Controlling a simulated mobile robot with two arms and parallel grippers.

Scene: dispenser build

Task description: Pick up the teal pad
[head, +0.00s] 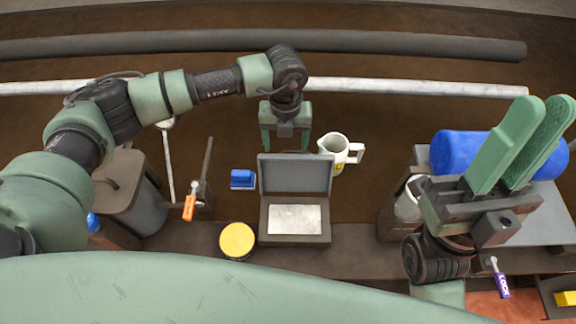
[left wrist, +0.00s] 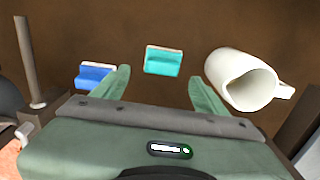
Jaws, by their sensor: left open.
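The teal pad (left wrist: 163,62) lies on the brown surface in the left wrist view, a small block with a pale edge. It shows between and beyond the fingertips of my left gripper (left wrist: 158,82), which is open and empty. In the head view my left gripper (head: 285,146) points down behind the raised lid of a grey box. The pad is hidden there. My right gripper (head: 540,105) has its fingers raised and apart at the right, with nothing between them.
A blue pad (head: 243,179) lies left of the grey box (head: 295,232). A white jug (head: 336,150) stands to the right, close to the left gripper. A yellow-topped round tin (head: 237,240) and a blue cylinder (head: 455,152) are also in view.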

